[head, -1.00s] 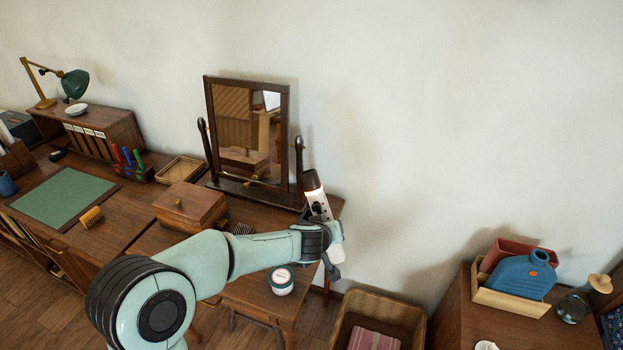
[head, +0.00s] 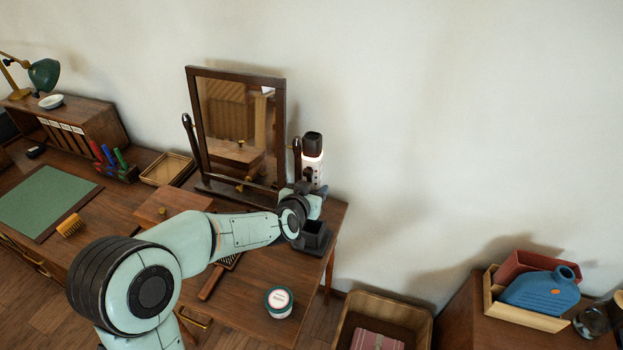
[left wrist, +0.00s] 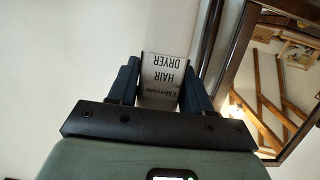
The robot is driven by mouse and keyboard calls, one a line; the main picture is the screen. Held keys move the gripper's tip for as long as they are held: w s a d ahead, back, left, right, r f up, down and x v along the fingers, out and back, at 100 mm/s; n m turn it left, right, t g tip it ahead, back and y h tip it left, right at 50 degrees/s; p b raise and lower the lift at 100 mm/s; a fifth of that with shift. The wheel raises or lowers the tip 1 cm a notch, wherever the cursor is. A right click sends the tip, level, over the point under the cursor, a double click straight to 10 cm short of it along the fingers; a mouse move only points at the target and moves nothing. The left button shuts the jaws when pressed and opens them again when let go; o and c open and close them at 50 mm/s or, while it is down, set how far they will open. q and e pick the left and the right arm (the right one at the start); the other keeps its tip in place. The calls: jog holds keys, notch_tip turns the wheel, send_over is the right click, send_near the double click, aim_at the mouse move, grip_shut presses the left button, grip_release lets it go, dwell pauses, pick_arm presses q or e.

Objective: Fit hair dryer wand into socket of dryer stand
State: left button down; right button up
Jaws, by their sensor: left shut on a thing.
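The hair dryer wand (head: 313,167), white with a dark top, stands roughly upright near the right mirror post. My left gripper (head: 308,193) is shut on it. In the left wrist view the wand (left wrist: 162,78), labelled "HAIR DRYER", sits between the two fingers of the gripper (left wrist: 160,85). The dryer stand (head: 314,238), dark with a square open socket, is on the right end of the dressing table, just below and in front of the gripper. The wand's lower end is hidden behind the gripper. My right gripper is in neither view.
The mirror (head: 238,130) stands close to the left of the wand. A round jar (head: 279,301) and a brush (head: 215,277) lie on the dressing table (head: 245,297). A basket (head: 345,325) is on the floor at right.

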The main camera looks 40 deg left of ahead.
pick_arm(q)
jog(key=shift+r, duration=0.1)
jog(key=shift+s+d, duration=0.1)
dwell(0.3)
notch_tip(320, 180, down, 3)
jog(key=b, duration=0.2)
jog(key=shift+r+b, duration=0.1)
jog(key=shift+b, duration=0.25)
jog(key=shift+f+b, duration=0.9)
jog(key=shift+f, duration=0.1)
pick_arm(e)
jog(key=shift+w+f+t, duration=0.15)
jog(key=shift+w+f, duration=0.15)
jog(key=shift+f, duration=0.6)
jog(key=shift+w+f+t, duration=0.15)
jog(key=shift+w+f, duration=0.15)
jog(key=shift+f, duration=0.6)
pick_arm(q)
jog(key=shift+f+b, duration=0.5)
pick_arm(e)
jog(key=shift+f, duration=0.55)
pick_arm(q)
jog(key=shift+f+b, duration=0.35)
jog(key=shift+f, duration=0.05)
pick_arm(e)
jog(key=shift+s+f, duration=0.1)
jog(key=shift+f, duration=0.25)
